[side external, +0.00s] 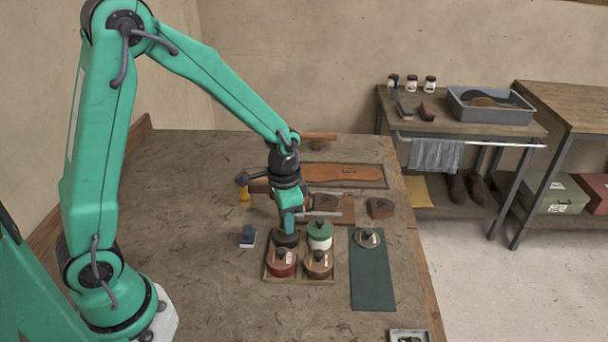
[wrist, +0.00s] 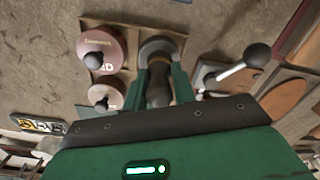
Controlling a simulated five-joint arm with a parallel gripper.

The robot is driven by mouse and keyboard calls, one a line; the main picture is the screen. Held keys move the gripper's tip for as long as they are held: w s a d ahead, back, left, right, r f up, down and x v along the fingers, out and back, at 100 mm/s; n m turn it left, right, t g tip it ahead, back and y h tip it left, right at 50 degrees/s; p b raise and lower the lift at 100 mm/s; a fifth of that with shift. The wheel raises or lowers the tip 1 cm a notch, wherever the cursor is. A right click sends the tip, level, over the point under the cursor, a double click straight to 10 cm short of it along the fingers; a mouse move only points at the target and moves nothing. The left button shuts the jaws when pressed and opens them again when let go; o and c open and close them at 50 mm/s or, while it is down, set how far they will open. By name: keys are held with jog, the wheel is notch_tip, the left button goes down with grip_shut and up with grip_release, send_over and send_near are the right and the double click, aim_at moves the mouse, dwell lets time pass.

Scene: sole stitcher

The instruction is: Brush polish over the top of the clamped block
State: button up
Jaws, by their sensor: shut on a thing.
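My gripper (side external: 288,222) points down over the polish tray (side external: 268,276). In the wrist view its green fingers (wrist: 163,82) are shut on a dark-handled brush (wrist: 158,92) with a tan collar. The brush's lower end is at the dark grey polish jar (side external: 286,240), which also shows in the wrist view (wrist: 158,43); I cannot tell how deep it sits. The bristles are hidden. A lid with a black knob (side external: 368,238) lies on the green mat (side external: 371,285). The brown block (side external: 326,202) sits in the clamp (side external: 322,215) behind the tray, partly hidden by my gripper.
Red (side external: 281,263), brown (side external: 318,263) and green-topped (side external: 320,235) jars share the tray. A small blue item (side external: 248,236) lies left of it. Another brown block (side external: 380,208) stands right of the clamp. The clamp's black-knobbed lever (wrist: 258,55) rises near my gripper.

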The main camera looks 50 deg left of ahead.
jog(key=shift+r, duration=3.45)
jog(key=shift+w+a+r+n, duration=0.6)
jog(key=shift+w+r+n, duration=1.3)
jog(key=shift+r, duration=1.7)
jog(key=w+f, duration=0.3)
jog(key=w, duration=0.4)
jog(key=w+d+f, duration=0.1)
jog(key=w+f, duration=0.2)
jog(key=w, duration=0.4)
jog(key=shift+w+d+f+n, duration=0.15)
jog(key=shift+w+f+n, duration=0.1)
jog(key=shift+n, duration=0.15)
